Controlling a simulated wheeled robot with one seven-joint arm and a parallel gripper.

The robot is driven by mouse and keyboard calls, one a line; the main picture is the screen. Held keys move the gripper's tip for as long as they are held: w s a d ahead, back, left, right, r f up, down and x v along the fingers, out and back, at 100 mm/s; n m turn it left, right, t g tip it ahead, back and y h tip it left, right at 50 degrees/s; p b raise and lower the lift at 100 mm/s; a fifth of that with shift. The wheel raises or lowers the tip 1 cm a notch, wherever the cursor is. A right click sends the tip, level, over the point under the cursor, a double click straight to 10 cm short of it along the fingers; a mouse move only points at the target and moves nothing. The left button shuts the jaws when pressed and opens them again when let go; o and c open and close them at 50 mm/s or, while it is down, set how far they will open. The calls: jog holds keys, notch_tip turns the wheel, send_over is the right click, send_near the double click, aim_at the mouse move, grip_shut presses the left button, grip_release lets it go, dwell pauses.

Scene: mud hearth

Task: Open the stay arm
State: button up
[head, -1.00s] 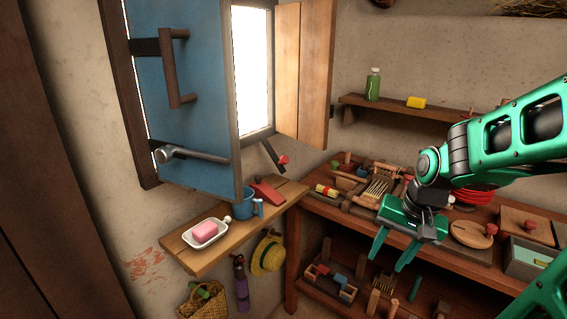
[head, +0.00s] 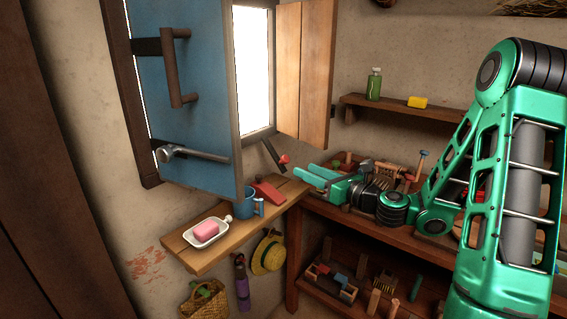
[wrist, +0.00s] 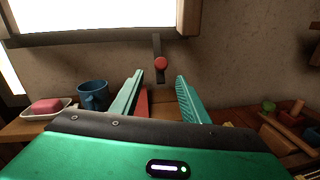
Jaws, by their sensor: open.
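The stay arm, as far as I can tell, is a short dark bar (head: 270,150) with a red knob (head: 284,159) at its lower end. It slants down from the window's lower right corner. In the wrist view the bar (wrist: 156,44) hangs nearly straight down, with the red knob (wrist: 160,63) just above and between my fingertips in the picture. My gripper (head: 306,172) is open and empty, pointing left near the knob, apart from it as far as I can see. Its two spread fingers also show in the wrist view (wrist: 159,77).
The blue shutter (head: 185,100) stands open at left, with a metal rod on it. A small wooden shelf (head: 190,258) below holds a blue mug (head: 244,203), a soap dish (head: 220,234) and a red wedge (head: 267,191). A cluttered workbench (head: 340,215) lies under my arm.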

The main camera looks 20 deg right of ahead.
aim_at(288, 161)
jog(key=x, duration=1)
jog(key=shift+w+r, duration=0.1)
jog(key=shift+w, duration=0.3)
jog(key=shift+c, duration=0.4)
grip_shut()
